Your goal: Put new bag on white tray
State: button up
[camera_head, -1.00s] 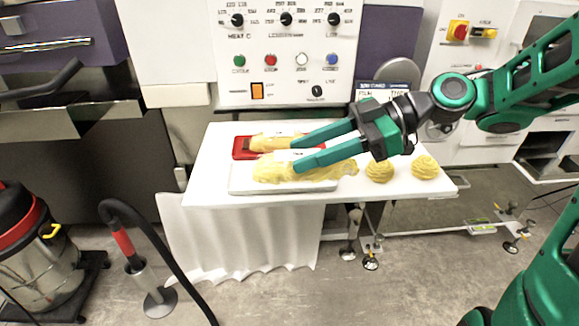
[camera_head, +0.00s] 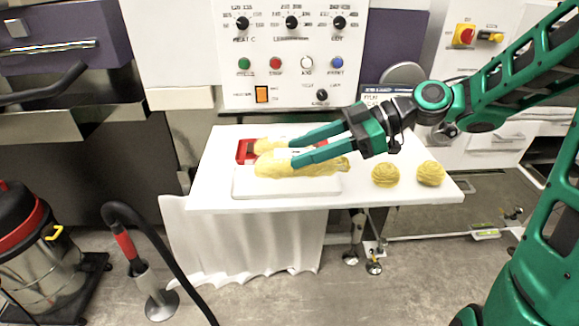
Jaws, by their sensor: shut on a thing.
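A long yellow bag (camera_head: 272,167) with a pale label is between the fingers of my gripper (camera_head: 292,153), which is shut on it. The bag is over the back part of the white tray (camera_head: 285,189), and the tray's front part shows bare below it. I cannot tell whether the bag's underside touches the tray. A red tray (camera_head: 244,151) lies just behind, with another yellow bag (camera_head: 267,146) on it. My upper finger partly covers that second bag.
Two round yellow coils (camera_head: 385,175) (camera_head: 431,173) sit on the white table (camera_head: 405,198) at right. A control panel (camera_head: 290,55) with knobs and buttons stands behind the table. A vacuum cleaner (camera_head: 45,262) and its black hose are at lower left.

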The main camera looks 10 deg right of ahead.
jog(key=shift+w+a+f, duration=0.25)
jog(key=shift+w+f, duration=0.95)
jog(key=shift+f, duration=0.2)
jog(key=shift+w+a+f, duration=0.25)
jog(key=shift+w+f, duration=0.95)
jog(key=shift+f, duration=0.2)
jog(key=shift+w+a+f, duration=0.25)
jog(key=shift+w+f, duration=0.95)
jog(key=shift+f, duration=0.2)
jog(key=o, duration=1.2)
jog(key=shift+d, duration=0.1)
